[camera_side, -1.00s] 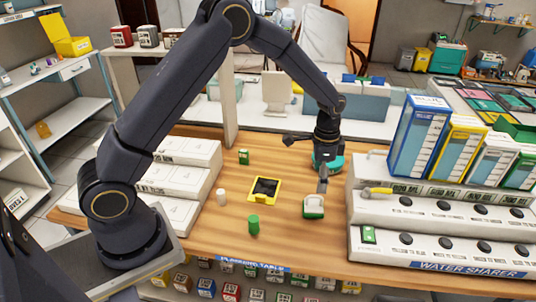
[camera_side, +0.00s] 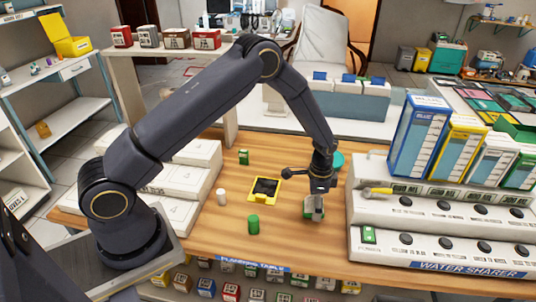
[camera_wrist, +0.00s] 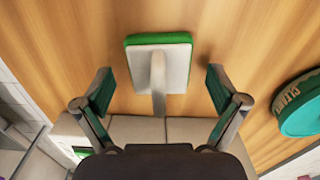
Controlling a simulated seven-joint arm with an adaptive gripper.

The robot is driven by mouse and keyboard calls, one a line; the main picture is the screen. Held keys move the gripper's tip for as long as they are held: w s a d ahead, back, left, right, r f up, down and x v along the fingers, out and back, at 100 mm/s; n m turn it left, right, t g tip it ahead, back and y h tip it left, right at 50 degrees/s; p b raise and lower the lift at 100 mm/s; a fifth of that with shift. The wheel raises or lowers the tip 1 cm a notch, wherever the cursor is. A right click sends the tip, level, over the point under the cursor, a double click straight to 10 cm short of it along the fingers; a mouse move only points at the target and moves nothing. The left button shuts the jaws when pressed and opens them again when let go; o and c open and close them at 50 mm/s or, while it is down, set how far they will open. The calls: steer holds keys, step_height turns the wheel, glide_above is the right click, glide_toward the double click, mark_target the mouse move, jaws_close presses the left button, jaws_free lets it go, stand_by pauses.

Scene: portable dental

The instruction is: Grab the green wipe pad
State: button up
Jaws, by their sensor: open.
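The green wipe pad (camera_wrist: 130,44) has a green edge, a pale grey face and an upright grey handle that points towards my wrist camera. It lies on the wooden table, and in the side view (camera_side: 308,211) it is partly hidden behind my fingers. My gripper (camera_wrist: 160,88) is open, with one finger on each side of the handle and clear space between. In the side view my gripper (camera_side: 317,205) hangs directly over the pad, pointing down. Whether the fingertips reach down to the pad's height is hard to tell.
A teal round container (camera_wrist: 303,105) lies right of the pad. White water sharer units (camera_side: 440,245) stand close on the right. A yellow tray (camera_side: 264,198), a green cylinder (camera_side: 253,224), a white cylinder (camera_side: 221,197) and a small green box (camera_side: 243,157) stand left, with bare table between.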

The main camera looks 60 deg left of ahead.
steer(key=c, duration=1.1)
